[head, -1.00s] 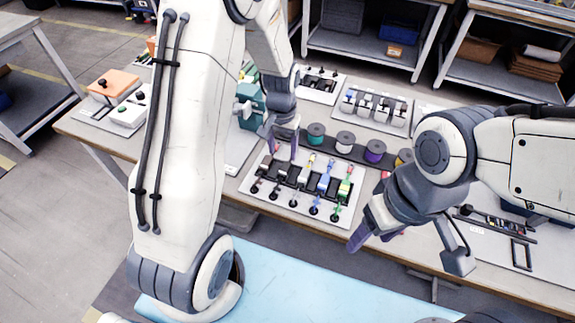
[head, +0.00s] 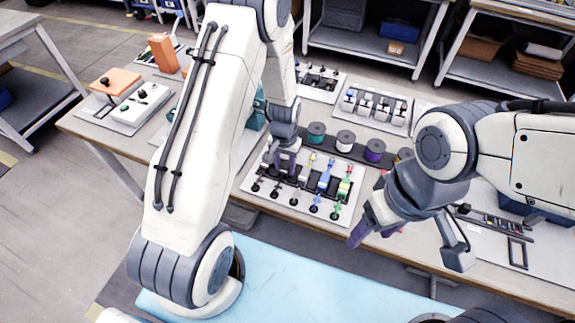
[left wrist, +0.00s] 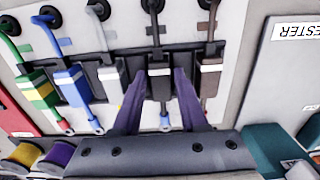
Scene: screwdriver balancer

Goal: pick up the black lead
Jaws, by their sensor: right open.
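The black lead (left wrist: 160,88) stands in the rack's second slot from the right in the left wrist view, with a pale band on its connector. My left gripper (left wrist: 161,74) is open, with one purple finger on each side of this connector; I cannot tell whether they touch it. In the head view my left gripper (head: 283,168) is down at the left part of the lead rack (head: 328,208) and hides part of the leads there. My right gripper (head: 376,234) is open and empty, in front of the rack's right side.
Beside the black lead are a brown lead (left wrist: 208,75) and a grey-white lead (left wrist: 112,80), with blue (left wrist: 72,85) and green-yellow (left wrist: 38,90) leads further left. Wire spools (head: 346,140) stand behind the rack. A blue mat (head: 300,285) lies in front of the table.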

